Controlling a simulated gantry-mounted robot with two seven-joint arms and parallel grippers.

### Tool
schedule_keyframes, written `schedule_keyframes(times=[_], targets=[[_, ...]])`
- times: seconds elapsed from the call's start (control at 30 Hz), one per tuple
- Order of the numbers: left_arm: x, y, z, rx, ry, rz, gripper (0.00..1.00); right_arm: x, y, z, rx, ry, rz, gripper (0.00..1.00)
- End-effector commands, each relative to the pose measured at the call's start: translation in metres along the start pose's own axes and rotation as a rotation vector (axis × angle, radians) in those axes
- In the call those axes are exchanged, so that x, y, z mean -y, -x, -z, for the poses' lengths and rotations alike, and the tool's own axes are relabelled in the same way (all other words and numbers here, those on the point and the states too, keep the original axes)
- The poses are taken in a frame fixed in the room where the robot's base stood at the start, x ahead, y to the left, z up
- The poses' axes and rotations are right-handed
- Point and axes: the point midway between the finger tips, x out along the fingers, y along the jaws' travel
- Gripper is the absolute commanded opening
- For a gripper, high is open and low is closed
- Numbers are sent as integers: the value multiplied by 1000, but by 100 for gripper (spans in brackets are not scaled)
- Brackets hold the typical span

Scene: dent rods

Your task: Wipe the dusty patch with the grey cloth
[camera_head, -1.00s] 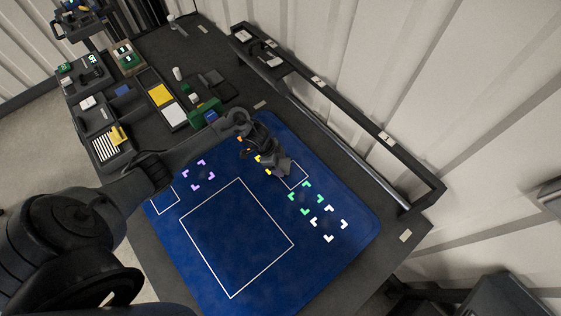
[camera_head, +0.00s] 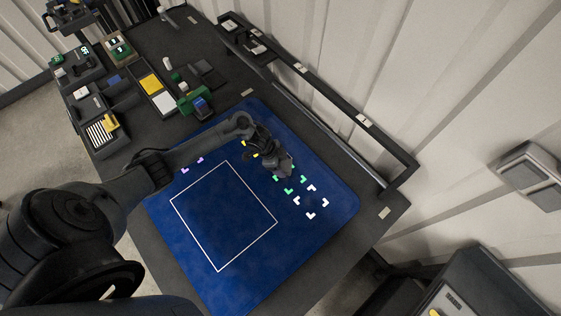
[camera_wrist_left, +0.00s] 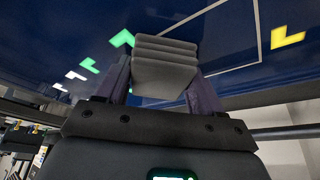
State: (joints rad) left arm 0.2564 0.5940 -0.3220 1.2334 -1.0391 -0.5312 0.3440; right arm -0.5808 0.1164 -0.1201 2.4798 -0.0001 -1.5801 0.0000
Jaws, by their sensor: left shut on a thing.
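The grey cloth (camera_wrist_left: 166,62) is a folded pad, held between the two fingers of my left gripper (camera_wrist_left: 162,88) in the left wrist view. In the head view the cloth (camera_head: 284,172) is small and dark at the tip of my left gripper (camera_head: 271,160), beside the green corner marks (camera_head: 289,186) on the blue mat (camera_head: 320,190). I cannot tell whether the cloth touches the mat. A large white-outlined square (camera_head: 222,216) lies left of the gripper, its surface faintly mottled. I cannot clearly make out the dusty patch. My right gripper is not in view.
White corner marks (camera_head: 310,201) lie right of the green ones; purple marks (camera_head: 192,164) lie by my left arm. A green box (camera_head: 193,101), a yellow panel (camera_head: 151,84) and several trays stand beyond the mat. A raised dark rail (camera_head: 330,92) runs along the right edge.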

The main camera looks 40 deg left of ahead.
Motion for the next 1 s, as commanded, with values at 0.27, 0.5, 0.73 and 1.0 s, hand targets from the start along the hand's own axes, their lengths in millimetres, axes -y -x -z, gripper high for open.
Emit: schedule_keyframes(times=[0.27, 0.5, 0.73, 1.0], targets=[[-1, 32, 12, 2, 0, 1, 38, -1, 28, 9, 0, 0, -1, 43], [-1, 51, 20, 1, 0, 1, 38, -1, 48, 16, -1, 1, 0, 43], [-1, 69, 27, 1, 1, 2, 38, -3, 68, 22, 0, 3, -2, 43], [0, 76, 30, 1, 2, 2, 38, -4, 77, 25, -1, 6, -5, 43]])
